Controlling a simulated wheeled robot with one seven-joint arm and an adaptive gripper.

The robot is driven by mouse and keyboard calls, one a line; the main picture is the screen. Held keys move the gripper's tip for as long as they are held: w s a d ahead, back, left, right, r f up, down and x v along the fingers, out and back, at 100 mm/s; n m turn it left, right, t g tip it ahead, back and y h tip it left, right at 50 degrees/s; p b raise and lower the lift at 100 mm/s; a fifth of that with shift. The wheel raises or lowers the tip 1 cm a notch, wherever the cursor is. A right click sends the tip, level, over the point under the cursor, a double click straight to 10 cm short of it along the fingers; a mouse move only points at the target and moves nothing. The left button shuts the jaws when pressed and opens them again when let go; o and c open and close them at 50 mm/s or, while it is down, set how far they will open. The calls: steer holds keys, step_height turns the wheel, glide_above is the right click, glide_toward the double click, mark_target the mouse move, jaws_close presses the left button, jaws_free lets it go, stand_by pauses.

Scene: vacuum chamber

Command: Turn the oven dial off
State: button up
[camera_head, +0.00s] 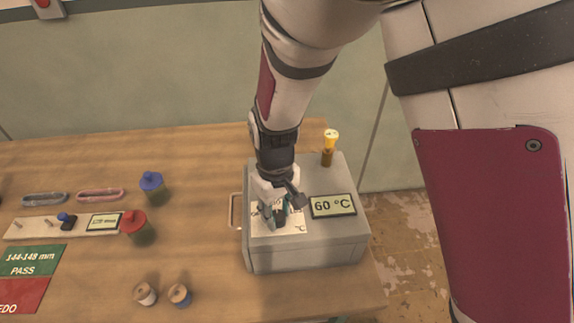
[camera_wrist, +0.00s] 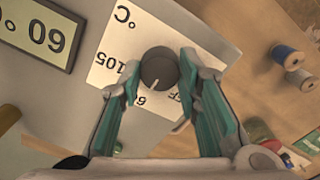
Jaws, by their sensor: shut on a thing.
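The oven (camera_head: 310,255) is a grey box at the right end of the wooden table. Its display (camera_head: 333,205) reads 60 °C; it also shows upside down in the wrist view (camera_wrist: 40,35). The dark round dial (camera_wrist: 159,68) sits on a white plate (camera_wrist: 112,55) marked 105, 60 and a partly hidden label ending in F. The dial's white mark points towards the 60. My gripper (camera_head: 277,212) reaches down over the plate, its teal fingers (camera_wrist: 160,72) shut on the dial from both sides. In the head view my gripper mostly hides the dial.
A yellow-capped brown vial (camera_head: 329,150) stands on the oven's back edge. Blue-topped (camera_head: 151,181) and red-topped (camera_head: 132,222) items stand further left. A handle (camera_head: 234,211) juts from the oven's left side.

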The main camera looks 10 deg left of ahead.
mark_target(277, 215)
steer(key=shift+n, duration=0.4)
steer(key=n+b, duration=0.2)
steer(key=n, duration=0.3)
steer(key=shift+w+f+n, duration=0.1)
steer(key=shift+n, duration=0.3)
steer(key=n+b, duration=0.2)
steer(key=n, duration=0.3)
steer(key=shift+n, duration=0.3)
steer(key=o, duration=1.1)
steer(key=shift+o, duration=0.2)
step_height(277, 215, up, 12)
